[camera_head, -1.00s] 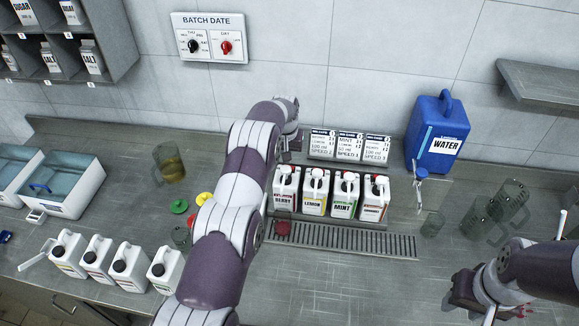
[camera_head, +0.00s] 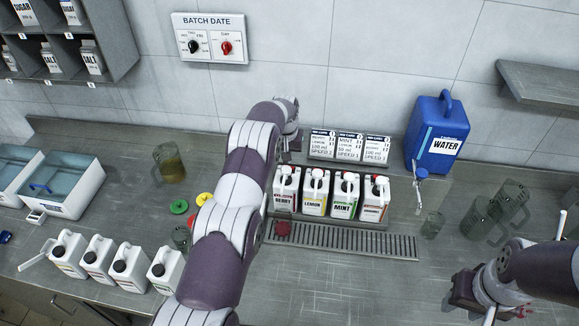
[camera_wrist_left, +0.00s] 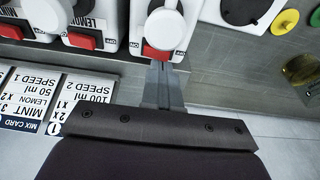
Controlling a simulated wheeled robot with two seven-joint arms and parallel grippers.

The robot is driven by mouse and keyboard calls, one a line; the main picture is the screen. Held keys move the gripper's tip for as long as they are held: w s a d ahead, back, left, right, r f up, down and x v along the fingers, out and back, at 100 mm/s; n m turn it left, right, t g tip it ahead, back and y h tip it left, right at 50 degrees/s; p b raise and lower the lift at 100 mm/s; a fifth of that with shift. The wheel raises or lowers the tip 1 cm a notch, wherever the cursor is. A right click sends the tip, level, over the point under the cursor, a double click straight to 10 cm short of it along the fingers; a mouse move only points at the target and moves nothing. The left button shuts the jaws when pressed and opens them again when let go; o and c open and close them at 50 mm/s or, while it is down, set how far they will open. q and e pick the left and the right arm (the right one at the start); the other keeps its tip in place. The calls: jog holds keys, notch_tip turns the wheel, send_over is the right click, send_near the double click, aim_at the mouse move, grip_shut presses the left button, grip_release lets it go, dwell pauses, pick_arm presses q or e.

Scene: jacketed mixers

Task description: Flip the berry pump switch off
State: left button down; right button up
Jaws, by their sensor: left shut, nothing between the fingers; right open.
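The berry pump bottle (camera_head: 284,198) is the leftmost of the white labelled jugs in the rack in the head view. In the left wrist view the picture is upside down, and a red rocker switch (camera_wrist_left: 155,51) shows on the back of the pump beside the lemon one. My left gripper (camera_wrist_left: 163,68) is shut and empty. Its fingertips are right at this red switch; I cannot tell if they touch it. In the head view the left fingers are hidden behind the jugs. My right gripper (camera_head: 462,290) is open and empty over the counter at right, away from the pumps.
Lemon (camera_head: 315,192) and mint (camera_head: 345,196) jugs stand to the right of berry. Mix cards (camera_head: 349,146) stand behind them. A drain grate (camera_head: 345,240) lies in front. A blue water can (camera_head: 437,135) and glass mugs (camera_head: 482,213) are at right. The counter's front middle is clear.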

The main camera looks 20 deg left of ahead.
pick_arm(q)
jog(key=shift+f+b, duration=0.85)
jog(key=shift+f, duration=0.15)
dwell(0.8)
jog(key=shift+s+f, duration=0.1)
jog(key=shift+f, duration=0.1)
jog(key=shift+r+p, duration=1.35)
jog(key=shift+r, duration=2.15)
jog(key=shift+f, duration=0.1)
